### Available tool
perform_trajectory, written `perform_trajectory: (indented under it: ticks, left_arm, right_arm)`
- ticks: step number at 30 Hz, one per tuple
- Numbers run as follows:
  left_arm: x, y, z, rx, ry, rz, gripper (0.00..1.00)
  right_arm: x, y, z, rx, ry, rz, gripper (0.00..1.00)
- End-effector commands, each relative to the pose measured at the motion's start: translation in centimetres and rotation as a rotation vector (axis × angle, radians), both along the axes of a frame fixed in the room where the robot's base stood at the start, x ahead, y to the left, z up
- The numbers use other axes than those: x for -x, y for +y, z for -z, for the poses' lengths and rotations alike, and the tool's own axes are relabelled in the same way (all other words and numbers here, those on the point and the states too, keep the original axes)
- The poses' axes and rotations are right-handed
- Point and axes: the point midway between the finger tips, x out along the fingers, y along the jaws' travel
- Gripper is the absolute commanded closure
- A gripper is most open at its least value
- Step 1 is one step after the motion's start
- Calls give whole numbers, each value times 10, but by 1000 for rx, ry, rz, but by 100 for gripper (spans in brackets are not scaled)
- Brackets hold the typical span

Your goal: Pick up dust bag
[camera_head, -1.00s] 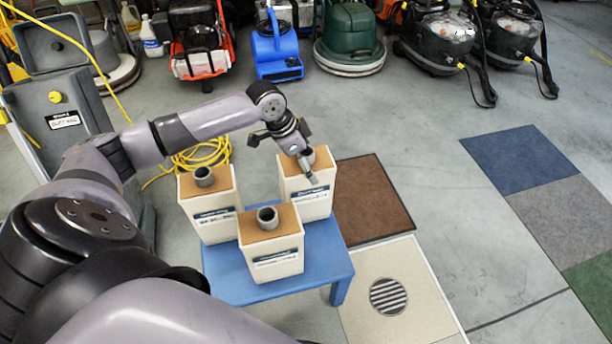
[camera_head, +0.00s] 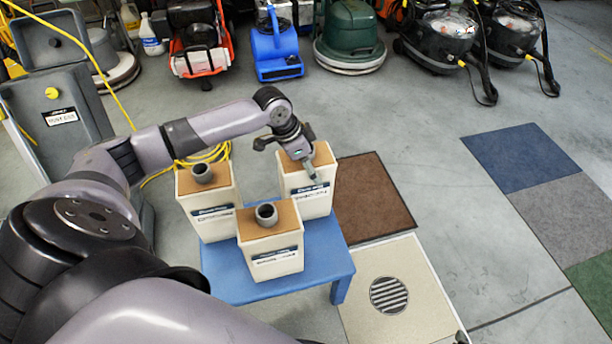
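Three cream box-shaped dust bags with tan tops stand upright on a low blue table (camera_head: 225,285). One dust bag (camera_head: 270,250) is in front, one (camera_head: 207,212) at the back left and one (camera_head: 314,205) at the back right. The front and back-left bags show grey round collars on top. My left gripper (camera_head: 303,165) points down over the top of the back-right bag and hides its collar. I cannot tell whether its fingers are open or closed on the collar.
A grey machine (camera_head: 60,115) stands at the left behind my arm, near a yellow cord (camera_head: 190,165). Cleaning machines, including a blue blower (camera_head: 275,50), line the back. Flat brown (camera_head: 372,195) and cream (camera_head: 425,285) floor pads lie right of the table. Open floor lies behind.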

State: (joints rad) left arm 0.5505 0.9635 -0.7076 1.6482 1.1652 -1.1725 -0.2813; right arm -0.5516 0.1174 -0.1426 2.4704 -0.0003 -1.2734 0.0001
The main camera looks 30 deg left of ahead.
Motion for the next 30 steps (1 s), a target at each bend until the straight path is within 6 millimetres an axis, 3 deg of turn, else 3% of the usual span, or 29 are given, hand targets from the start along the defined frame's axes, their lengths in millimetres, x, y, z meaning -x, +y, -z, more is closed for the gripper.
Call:
perform_trajectory:
  ticks: [18, 30]
  left_arm:
    - [0, 0, 0, 0, 0, 0, 62]
    - [0, 0, -7, 1, -1, 0, 62]
  right_arm:
    - [0, 0, 0, 0, 1, 0, 42]
    - [7, -2, 2, 8, 38, 3, 42]
